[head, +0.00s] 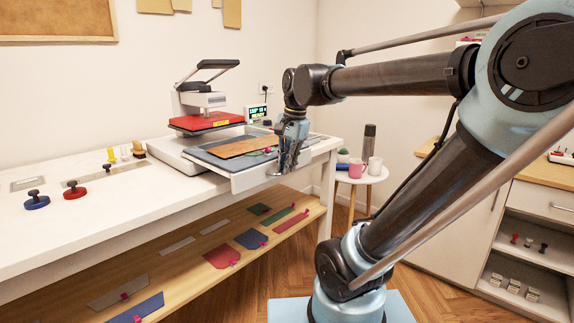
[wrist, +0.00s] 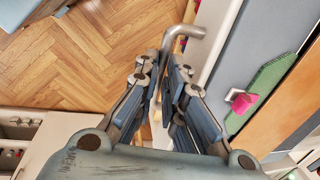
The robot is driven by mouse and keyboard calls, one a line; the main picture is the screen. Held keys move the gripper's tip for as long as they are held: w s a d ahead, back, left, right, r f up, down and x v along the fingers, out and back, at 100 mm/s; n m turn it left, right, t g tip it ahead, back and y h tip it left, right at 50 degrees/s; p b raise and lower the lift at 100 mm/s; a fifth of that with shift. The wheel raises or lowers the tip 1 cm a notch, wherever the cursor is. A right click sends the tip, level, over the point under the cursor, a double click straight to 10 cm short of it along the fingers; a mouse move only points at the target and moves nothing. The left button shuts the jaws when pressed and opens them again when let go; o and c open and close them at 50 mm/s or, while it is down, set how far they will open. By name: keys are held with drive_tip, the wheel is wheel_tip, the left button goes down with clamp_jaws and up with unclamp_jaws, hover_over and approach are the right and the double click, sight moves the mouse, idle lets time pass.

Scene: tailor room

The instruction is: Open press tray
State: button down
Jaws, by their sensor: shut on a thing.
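The heat press (head: 205,105) stands on the white table, with its red upper plate (head: 206,121) raised. Its press tray (head: 246,180) sticks out from the base past the table's front edge; its pale edge also shows in the wrist view (wrist: 222,48). On it lie a grey pad, a brown board (head: 240,147) and a green piece with a pink tab (wrist: 243,102). My gripper (head: 279,172) is at the tray's front. In the wrist view its fingers (wrist: 172,72) are shut on the metal tray handle (wrist: 190,32). The handle's lower part is hidden between the fingers.
Blue (head: 37,202) and red (head: 75,192) knobbed weights stand on the table at left. A lower shelf (head: 180,262) holds several flat coloured pieces. A small round stool (head: 372,176) with mugs and a flask stands behind my arm. Wooden floor lies open in front.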

drive_tip(key=c, duration=1.7)
unclamp_jaws()
drive_tip(key=shift+r, duration=0.1)
drive_tip(key=r, duration=0.4)
drive_tip(key=s+d+r, duration=0.1)
drive_tip(key=r, duration=0.6)
drive_tip(key=shift+s+d+r, duration=0.2)
drive_tip(key=shift+d+r, duration=0.1)
drive_tip(key=s+d+f+n, duration=0.3)
drive_tip(key=f, duration=0.7)
drive_tip(key=s+d+f+n+h, duration=0.1)
drive_tip(key=s+d+f+n, duration=0.2)
drive_tip(key=f, duration=0.7)
drive_tip(key=s+d+f+n, duration=0.3)
drive_tip(key=s+d+f, duration=0.1)
drive_tip(key=f, duration=0.6)
drive_tip(key=shift+s+d+f+t, duration=0.35)
drive_tip(key=shift+s+d+t, duration=0.05)
drive_tip(key=shift+d, duration=0.2)
